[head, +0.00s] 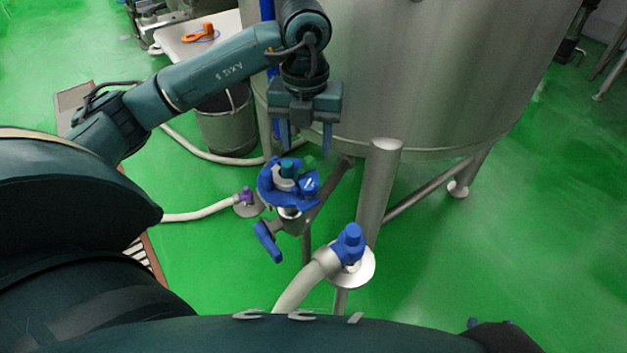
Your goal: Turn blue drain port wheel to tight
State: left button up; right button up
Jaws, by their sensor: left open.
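The blue wheel (267,187) sits on the drain pipework below the steel tank, near the middle of the head view. Green and teal caps and a blue knob with a white mark (310,184) show at its top and right. My left gripper (305,138) points down just above and behind the wheel in the picture. Its two blue fingers are apart, with nothing between them, and appear clear of the wheel. A dark part of my right arm shows at the bottom right edge; its fingers cannot be made out clearly.
The steel tank (440,70) fills the upper middle. A blue lever (268,242) hangs below the wheel. A blue-topped fitting (349,240) with a pale hose stands right of it. A grey bucket (228,125) is at left. Green floor is clear at right.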

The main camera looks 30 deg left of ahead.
aim_at(308, 184)
pick_arm(q)
notch_tip(308, 184, down, 10)
jog(key=shift+f+b, duration=0.2)
jog(key=shift+b, duration=0.9)
pick_arm(e)
jog(key=shift+w+a+n+t+y, duration=0.3)
jog(key=shift+w+t+y, duration=0.1)
jog(key=shift+t, duration=0.5)
pick_arm(q)
jog(key=c, duration=1)
